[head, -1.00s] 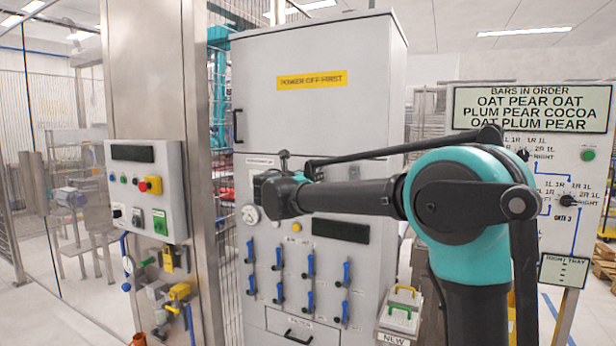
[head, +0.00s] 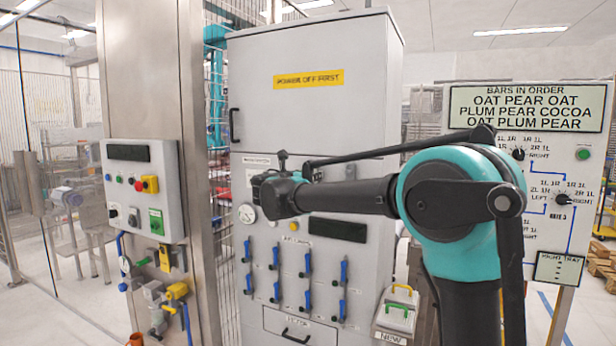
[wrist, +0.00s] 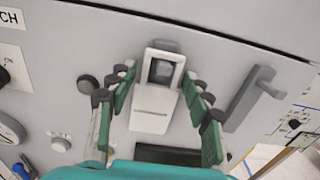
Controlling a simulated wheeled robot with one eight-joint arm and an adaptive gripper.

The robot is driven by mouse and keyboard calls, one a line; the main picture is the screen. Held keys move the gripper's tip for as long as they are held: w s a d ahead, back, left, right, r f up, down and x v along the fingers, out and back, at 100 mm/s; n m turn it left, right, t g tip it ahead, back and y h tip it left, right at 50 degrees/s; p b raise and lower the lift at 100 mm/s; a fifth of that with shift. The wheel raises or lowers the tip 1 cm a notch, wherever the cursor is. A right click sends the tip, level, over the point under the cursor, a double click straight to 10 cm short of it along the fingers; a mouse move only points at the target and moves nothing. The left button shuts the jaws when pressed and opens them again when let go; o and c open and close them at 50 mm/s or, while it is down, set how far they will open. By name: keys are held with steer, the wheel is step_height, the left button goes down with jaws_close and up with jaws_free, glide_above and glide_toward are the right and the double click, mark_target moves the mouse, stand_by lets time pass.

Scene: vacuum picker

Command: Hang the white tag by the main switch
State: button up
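The white tag (wrist: 152,108) shows in the wrist view, with a dark square opening near its top and a grey stub behind its upper edge. My gripper (wrist: 160,92) has its green-padded fingers spread on either side of the tag, with narrow gaps visible. Whether the tag hangs on the stub or only lies in front of it cannot be told. A label ending in "CH" (wrist: 8,17) is at the upper left. In the head view my gripper (head: 268,196) is at the grey cabinet (head: 375,110), below a small label (head: 257,160); it hides the tag's lower details there.
A dark grey handle (wrist: 250,97) stands out right of the tag, and a black round knob (wrist: 88,84) is left of it. Several blue levers (head: 307,268) are lower on the cabinet. A steel post with a control box (head: 140,190) stands left; a sign board (head: 530,150) stands right.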

steer(key=o, duration=0.4)
steer(key=shift+c, duration=0.2)
steer(key=v, duration=1.2)
steer(key=s+d+f+m+g, duration=0.35)
steer(key=d+f+m, duration=0.35)
steer(key=d+f, duration=0.55)
steer(key=s+d+f+m+g, duration=0.3)
steer(key=d+f+m+g, duration=0.3)
steer(key=d+f, duration=0.7)
steer(key=s+d+f+m+g+y, duration=0.1)
steer(key=s+d+f+m+y, duration=0.2)
steer(key=s+f+m, duration=0.6)
steer(key=s+d+f+m+g+y, duration=0.2)
steer(key=s+d+f+m+y, duration=0.1)
steer(key=s+f+m, duration=0.7)
steer(key=s+d+f, duration=0.1)
steer(key=s, duration=0.2)
steer(key=shift+f, duration=0.2)
